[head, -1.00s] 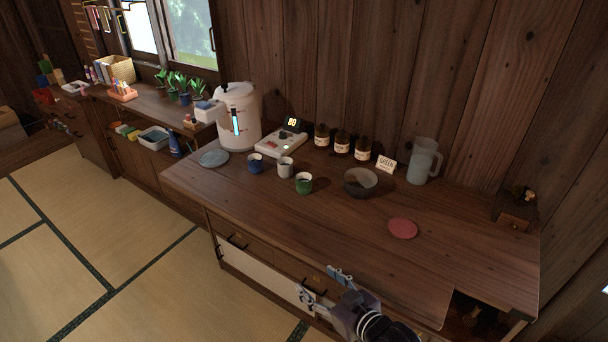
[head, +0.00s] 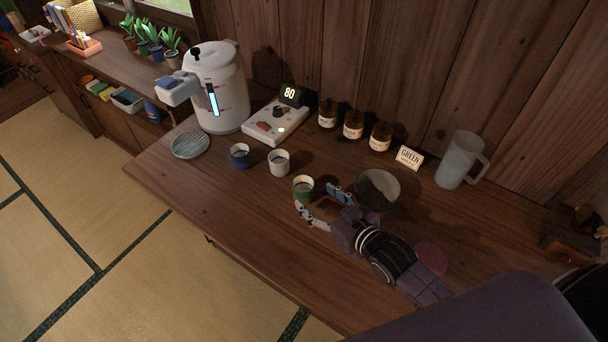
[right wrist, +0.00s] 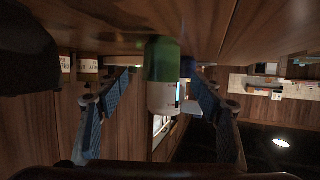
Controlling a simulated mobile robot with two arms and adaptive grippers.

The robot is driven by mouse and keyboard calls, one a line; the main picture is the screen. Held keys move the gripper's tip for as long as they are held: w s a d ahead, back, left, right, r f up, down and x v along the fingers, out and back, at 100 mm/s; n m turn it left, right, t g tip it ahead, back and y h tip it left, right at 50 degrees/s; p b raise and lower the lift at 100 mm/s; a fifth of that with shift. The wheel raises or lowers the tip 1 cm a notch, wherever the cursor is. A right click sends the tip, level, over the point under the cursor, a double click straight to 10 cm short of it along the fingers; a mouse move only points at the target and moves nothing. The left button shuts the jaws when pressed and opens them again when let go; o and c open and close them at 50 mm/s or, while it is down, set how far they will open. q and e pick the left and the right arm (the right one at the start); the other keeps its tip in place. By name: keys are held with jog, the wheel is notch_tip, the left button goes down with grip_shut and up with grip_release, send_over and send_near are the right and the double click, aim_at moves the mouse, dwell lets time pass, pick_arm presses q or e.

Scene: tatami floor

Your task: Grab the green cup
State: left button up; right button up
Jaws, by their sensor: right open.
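The green cup (head: 303,192), with a paler upper part, stands upright on the wooden counter (head: 225,215). My right gripper (head: 317,199) is open and low over the counter, with its fingertips right at the cup. In the right wrist view, which is upside down, the cup's green body (right wrist: 163,60) shows in the gap between the two spread fingers (right wrist: 160,84). I cannot tell whether either finger touches it. My left gripper is not in view.
A white cup (head: 279,163) and a blue cup (head: 239,156) stand left of the green cup. A dark bowl (head: 378,188) is close on its right. Behind are a white device (head: 275,124), brown jars (head: 353,126) and a GREEN card (head: 409,158). A clear pitcher (head: 458,162) stands right.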

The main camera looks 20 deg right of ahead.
aim_at(309, 194)
jog(key=shift+x, duration=1)
jog(key=shift+w+a, duration=0.25)
jog(key=p+x, duration=0.1)
jog(key=x, duration=0.3)
jog(key=shift+d+f, duration=0.15)
jog(key=shift+f, duration=0.05)
jog(key=shift+w+f, duration=0.15)
jog(key=shift+w, duration=0.05)
jog(key=shift+c, duration=0.9)
jog(key=c, duration=0.5)
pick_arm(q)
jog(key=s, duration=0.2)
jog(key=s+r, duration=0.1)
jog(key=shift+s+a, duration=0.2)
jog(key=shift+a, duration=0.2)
pick_arm(e)
jog(key=c, duration=0.6)
